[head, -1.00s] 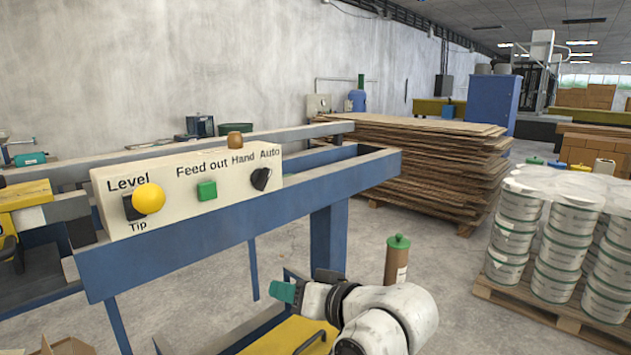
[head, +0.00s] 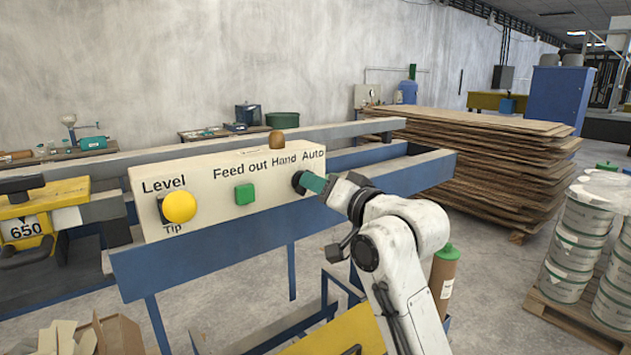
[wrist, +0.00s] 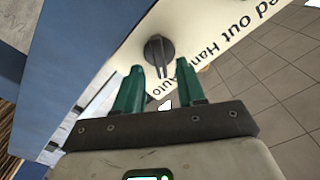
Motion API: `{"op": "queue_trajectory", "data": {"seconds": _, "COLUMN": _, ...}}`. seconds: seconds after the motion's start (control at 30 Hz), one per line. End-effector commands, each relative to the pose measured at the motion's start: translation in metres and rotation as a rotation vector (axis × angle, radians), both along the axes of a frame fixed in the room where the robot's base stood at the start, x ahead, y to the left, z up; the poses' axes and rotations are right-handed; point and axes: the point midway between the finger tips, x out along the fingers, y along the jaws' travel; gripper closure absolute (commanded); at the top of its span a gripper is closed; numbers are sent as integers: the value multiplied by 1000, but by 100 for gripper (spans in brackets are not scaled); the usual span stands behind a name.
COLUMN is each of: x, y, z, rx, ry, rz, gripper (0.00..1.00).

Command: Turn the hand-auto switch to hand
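The hand-auto switch (head: 298,182) is a black rotary knob at the right end of the cream control panel (head: 215,212), under the words Hand and Auto. In the wrist view the knob (wrist: 158,50) shows whole, just beyond the fingertips, with its grip bar pointing between them. My gripper (head: 312,183) has green fingers and reaches the knob from the right in the head view. I cannot tell whether the fingertips touch the knob.
The panel also carries a yellow Level/Tip knob (head: 180,207), a green Feed out button (head: 245,194) and a brown knob (head: 277,143) on top. The blue frame beam (head: 210,240) runs just below it. Stacked boards (head: 480,165) and white buckets (head: 580,235) stand to the right.

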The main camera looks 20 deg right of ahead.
Motion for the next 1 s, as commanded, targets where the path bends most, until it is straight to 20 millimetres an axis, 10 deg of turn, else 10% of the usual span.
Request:
{"op": "queue_trajectory", "data": {"seconds": 0.5, "x": 17, "y": 5, "z": 0, "rx": 0, "ry": 1, "rz": -1, "gripper": 61}}
{"op": "queue_trajectory", "data": {"seconds": 1.0, "x": 17, "y": 5, "z": -1, "rx": 0, "ry": 1, "rz": -1, "gripper": 100}}
